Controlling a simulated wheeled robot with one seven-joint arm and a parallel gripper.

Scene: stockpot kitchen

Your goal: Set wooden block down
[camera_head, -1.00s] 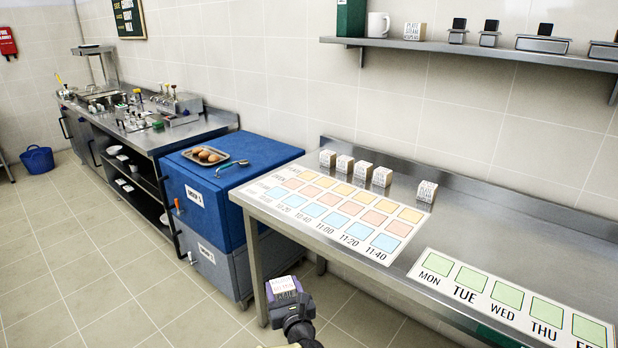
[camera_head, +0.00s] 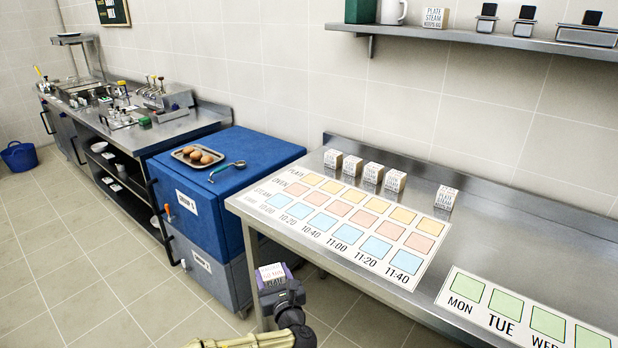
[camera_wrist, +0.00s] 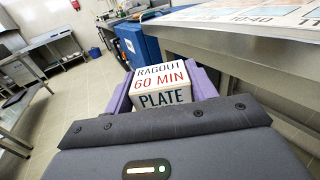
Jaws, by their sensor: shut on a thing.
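The wooden block (camera_wrist: 160,82) is a pale cube with printed words; in the wrist view its faces read "RAGOUT 60 MIN" and "PLATE". My gripper (camera_wrist: 162,92) is shut on it, with a purple finger on each side. In the head view the block (camera_head: 271,274) shows in my gripper (camera_head: 276,282) at the lower middle. It is in front of the steel table's left end, with floor behind it in the picture. The steel table (camera_head: 480,232) carries a printed chart (camera_head: 318,247) with plate, oven and steam rows of coloured squares and times.
Several similar blocks (camera_head: 372,173) stand along the table's back, behind the chart; one block (camera_head: 445,197) stands farther right. A weekday strip (camera_head: 505,317) lies at the table's front right.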

